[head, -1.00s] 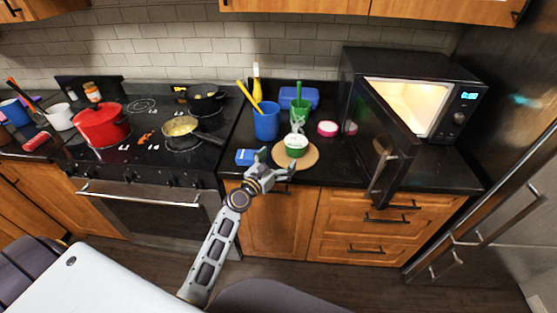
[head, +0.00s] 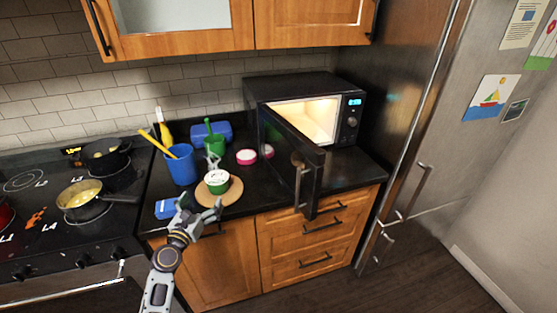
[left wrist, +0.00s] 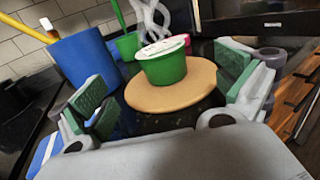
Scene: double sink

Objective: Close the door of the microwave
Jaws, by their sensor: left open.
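The black microwave (head: 305,87) stands on the counter in the head view, its lit inside showing. Its door (head: 292,160) is swung open toward the front, with a metal handle (head: 299,180) on its outer face. My left gripper (head: 199,209) is open and empty at the counter's front edge, left of the door and apart from it. In the left wrist view its fingers are spread, with a green-and-white tub (left wrist: 163,65) on a round board (left wrist: 172,94) ahead of them. My right gripper is not in view.
A blue cup (head: 181,165), a green cup (head: 214,146), a blue box (head: 210,132) and a pink-and-white container (head: 246,157) stand left of the microwave. A pan (head: 85,195) is on the stove. The fridge (head: 425,110) is at the right.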

